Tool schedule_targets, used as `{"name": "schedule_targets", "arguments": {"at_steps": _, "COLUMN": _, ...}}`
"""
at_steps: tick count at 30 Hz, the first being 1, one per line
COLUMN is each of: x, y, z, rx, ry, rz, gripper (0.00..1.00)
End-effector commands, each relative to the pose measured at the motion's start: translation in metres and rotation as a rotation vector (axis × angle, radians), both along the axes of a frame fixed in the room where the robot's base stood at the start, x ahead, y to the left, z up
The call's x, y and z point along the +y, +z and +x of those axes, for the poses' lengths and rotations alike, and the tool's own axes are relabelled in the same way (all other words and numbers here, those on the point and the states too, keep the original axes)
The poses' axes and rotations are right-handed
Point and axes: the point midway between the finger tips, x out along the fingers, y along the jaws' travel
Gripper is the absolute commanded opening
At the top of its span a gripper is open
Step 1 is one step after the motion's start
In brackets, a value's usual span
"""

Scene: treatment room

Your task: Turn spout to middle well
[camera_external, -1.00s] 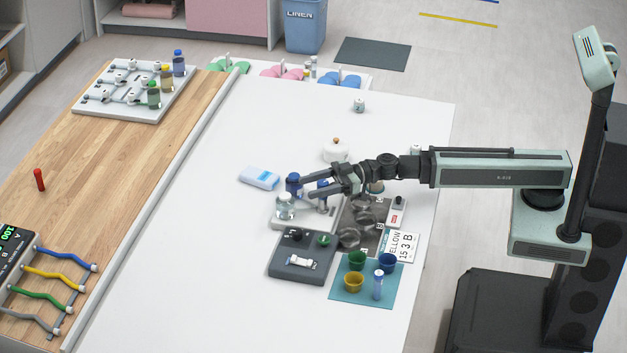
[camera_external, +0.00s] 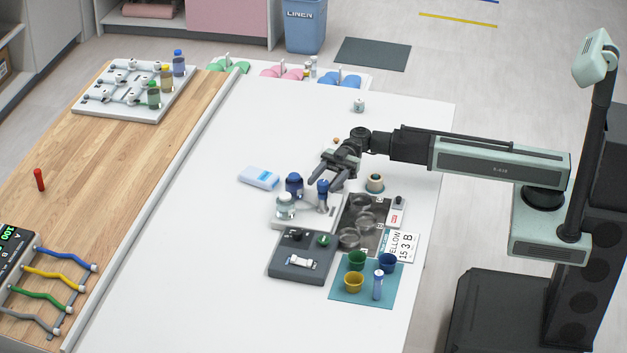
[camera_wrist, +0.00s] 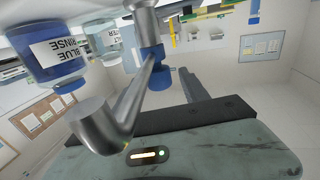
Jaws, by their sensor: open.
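The metal spout (camera_wrist: 122,112) is a bent grey tube, close up in the wrist view, with a blue fitting (camera_wrist: 158,76) near its base.
A blue-capped bottle (camera_external: 293,186) labelled BLUE RINSE (camera_wrist: 62,58) and a clear jar (camera_external: 285,205) stand close left of the post. A grey box (camera_external: 303,268), coloured cups on a teal mat (camera_external: 345,294) and a label card (camera_external: 403,247) lie nearer.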

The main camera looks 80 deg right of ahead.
Motion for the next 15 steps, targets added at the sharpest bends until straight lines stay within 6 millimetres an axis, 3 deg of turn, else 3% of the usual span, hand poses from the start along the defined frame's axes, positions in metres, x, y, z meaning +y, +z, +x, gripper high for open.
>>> {"name": "schedule_targets", "arguments": {"at_steps": 5, "x": -0.040, "y": 0.000, "z": -0.011, "rx": 0.001, "ry": -0.004, "rz": 0.000, "gripper": 0.53}}
{"name": "schedule_targets", "arguments": {"at_steps": 7, "x": -0.038, "y": 0.014, "z": -0.019, "rx": 0.083, "ry": 0.017, "rz": -0.041, "gripper": 0.53}}
{"name": "schedule_targets", "arguments": {"at_steps": 15, "x": -0.050, "y": 0.011, "z": -0.052, "rx": 0.459, "ry": 0.020, "rz": -0.246, "gripper": 0.53}}
